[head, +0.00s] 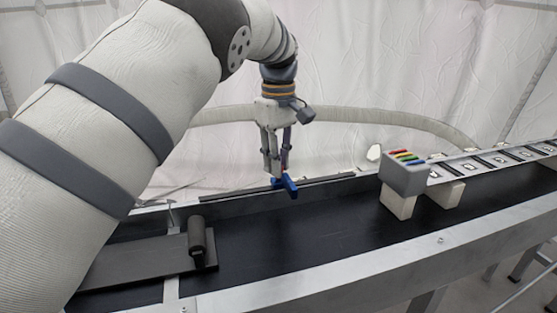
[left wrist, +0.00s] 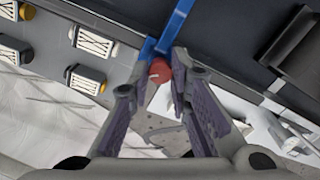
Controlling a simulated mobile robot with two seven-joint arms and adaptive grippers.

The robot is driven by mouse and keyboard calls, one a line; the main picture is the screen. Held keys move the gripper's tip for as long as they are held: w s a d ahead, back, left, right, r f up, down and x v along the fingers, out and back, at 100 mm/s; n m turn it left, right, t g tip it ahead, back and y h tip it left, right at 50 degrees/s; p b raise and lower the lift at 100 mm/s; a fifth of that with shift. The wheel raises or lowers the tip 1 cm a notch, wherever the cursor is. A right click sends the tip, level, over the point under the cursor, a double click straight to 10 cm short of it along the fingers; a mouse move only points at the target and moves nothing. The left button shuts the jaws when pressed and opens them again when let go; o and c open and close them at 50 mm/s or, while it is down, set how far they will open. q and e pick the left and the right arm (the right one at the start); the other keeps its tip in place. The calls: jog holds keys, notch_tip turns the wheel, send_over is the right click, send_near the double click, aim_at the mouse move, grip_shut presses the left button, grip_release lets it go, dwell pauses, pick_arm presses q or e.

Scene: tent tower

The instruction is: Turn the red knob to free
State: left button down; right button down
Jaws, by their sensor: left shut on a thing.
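The red knob (left wrist: 160,70) shows in the left wrist view as a small round cap with a pale mark on its face. It sits by a blue bracket-like part (left wrist: 176,26). My left gripper (head: 275,173) points down at the far edge of the conveyor and is shut on the red knob, with its fingertips on either side of it. In the head view the fingers hide the knob, and the blue part (head: 289,187) shows just beside them. I cannot read the knob's setting. My right gripper is in neither view.
The black conveyor belt (head: 320,231) runs below the gripper. A grey box with coloured stripes (head: 404,175) stands on pale blocks to the right, before a row of framed pieces (head: 500,160). A dark plate (head: 130,262) and dark roller (head: 197,238) are at left.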

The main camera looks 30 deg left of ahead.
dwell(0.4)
pick_arm(q)
jog(key=c, duration=1.5)
grip_release()
jog(key=shift+o, duration=0.2)
notch_tip(320, 180, up, 8)
jog(key=shift+f, duration=0.25)
